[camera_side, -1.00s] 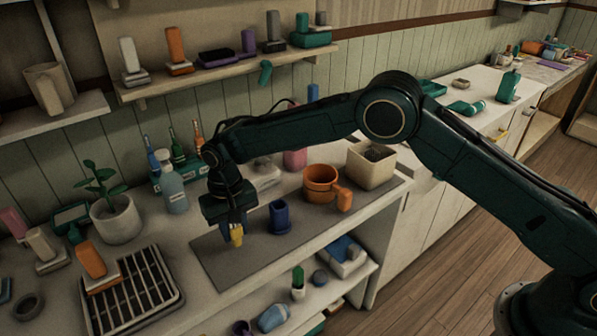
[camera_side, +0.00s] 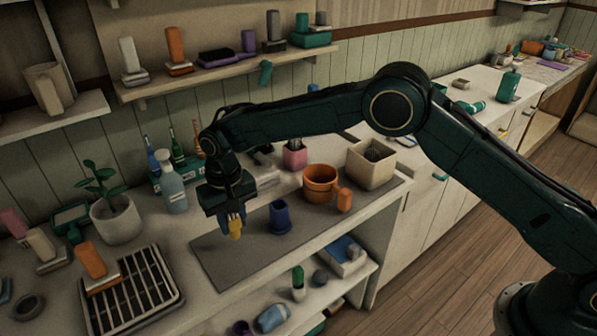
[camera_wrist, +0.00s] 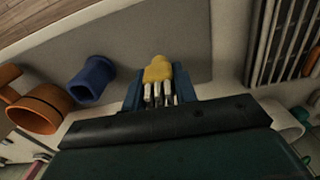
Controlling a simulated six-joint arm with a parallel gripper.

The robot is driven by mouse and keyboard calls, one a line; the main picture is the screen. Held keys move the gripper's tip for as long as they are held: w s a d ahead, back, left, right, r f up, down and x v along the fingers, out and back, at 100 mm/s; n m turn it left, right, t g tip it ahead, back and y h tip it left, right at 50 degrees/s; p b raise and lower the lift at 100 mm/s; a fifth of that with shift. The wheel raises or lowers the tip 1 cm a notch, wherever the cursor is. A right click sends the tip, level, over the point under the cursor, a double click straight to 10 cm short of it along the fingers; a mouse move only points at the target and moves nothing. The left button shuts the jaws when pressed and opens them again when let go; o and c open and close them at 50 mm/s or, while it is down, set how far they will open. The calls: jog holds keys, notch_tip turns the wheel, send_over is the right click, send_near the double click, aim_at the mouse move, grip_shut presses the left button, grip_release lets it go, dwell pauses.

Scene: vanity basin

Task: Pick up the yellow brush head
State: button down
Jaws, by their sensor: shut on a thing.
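The yellow brush head (camera_side: 235,229) is between the fingers of my gripper (camera_side: 231,222) in the side view. In the wrist view the yellow brush head (camera_wrist: 158,70) has pale bristle tufts and sits between the blue fingertips of my gripper (camera_wrist: 158,92). My gripper is shut on it and holds it above the grey mat (camera_side: 245,262). The fingers hide part of its sides.
A blue cup (camera_side: 280,217) stands on the mat to the right, with an orange pot (camera_side: 320,183) beyond it. A black rack (camera_side: 130,293) is at the left front. A spray bottle (camera_side: 171,184) stands behind my gripper. The mat's front part is clear.

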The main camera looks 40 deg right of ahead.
jog(key=shift+r, duration=1.25)
